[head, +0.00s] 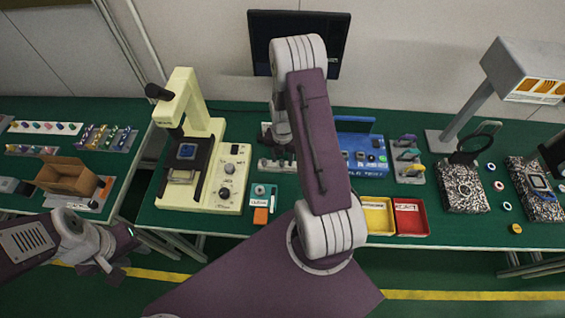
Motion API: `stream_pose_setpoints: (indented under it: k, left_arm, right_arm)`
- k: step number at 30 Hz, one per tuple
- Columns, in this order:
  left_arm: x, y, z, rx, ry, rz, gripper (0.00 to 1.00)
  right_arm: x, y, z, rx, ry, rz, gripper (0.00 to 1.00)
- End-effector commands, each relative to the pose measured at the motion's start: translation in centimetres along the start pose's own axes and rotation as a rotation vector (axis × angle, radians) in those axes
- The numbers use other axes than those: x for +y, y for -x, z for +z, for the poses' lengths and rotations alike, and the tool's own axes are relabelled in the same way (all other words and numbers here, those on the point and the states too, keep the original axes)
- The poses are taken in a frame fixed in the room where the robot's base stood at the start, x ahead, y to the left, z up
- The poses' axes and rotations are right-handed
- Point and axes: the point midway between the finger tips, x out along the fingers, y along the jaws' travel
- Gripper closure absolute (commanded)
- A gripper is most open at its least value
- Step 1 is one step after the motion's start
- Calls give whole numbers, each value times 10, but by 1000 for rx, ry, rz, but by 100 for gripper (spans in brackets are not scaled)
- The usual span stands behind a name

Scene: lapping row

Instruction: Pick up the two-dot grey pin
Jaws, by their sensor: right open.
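I cannot make out a two-dot grey pin; at this size no dots can be read on any small part. My right arm rises through the middle of the picture. Its gripper (279,150) points down over a small grey fixture (268,164) on the green bench and is open. The arm and gripper hide part of this fixture, and I cannot tell whether the fingers touch anything. My left gripper (105,268) hangs low at the left, in front of the benches and away from the parts. Its finger gap is too small to judge.
A cream microscope-like machine (236,170) stands left of my right gripper. A blue tester (364,152) and yellow (377,216) and red (410,217) trays stand right. A lamp (525,70) overhangs the far right. The left bench holds racks of coloured parts (110,138) and a cardboard box (68,178).

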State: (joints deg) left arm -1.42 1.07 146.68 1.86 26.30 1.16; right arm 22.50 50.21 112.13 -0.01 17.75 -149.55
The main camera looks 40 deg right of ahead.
Motion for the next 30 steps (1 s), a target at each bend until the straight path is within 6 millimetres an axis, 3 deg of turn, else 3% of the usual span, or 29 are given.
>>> stream_pose_setpoints:
  k: [4,11,15,16,26,30]
  left_arm:
    - [0,1,0,0,0,0,64]
    - [0,1,0,0,0,0,64]
    - [0,1,0,0,0,0,64]
    - [0,1,0,0,0,0,64]
    - [0,1,0,0,0,0,64]
    - [0,0,0,0,0,0,64]
  right_arm:
    - [0,-19,0,0,0,0,57]
    - [0,-21,0,-1,0,1,57]
    - [0,-21,0,-1,0,1,96]
    - [0,-21,0,-1,0,1,100]
    - [0,-19,1,-2,0,1,100]
    - [1,-8,1,-4,0,2,100]
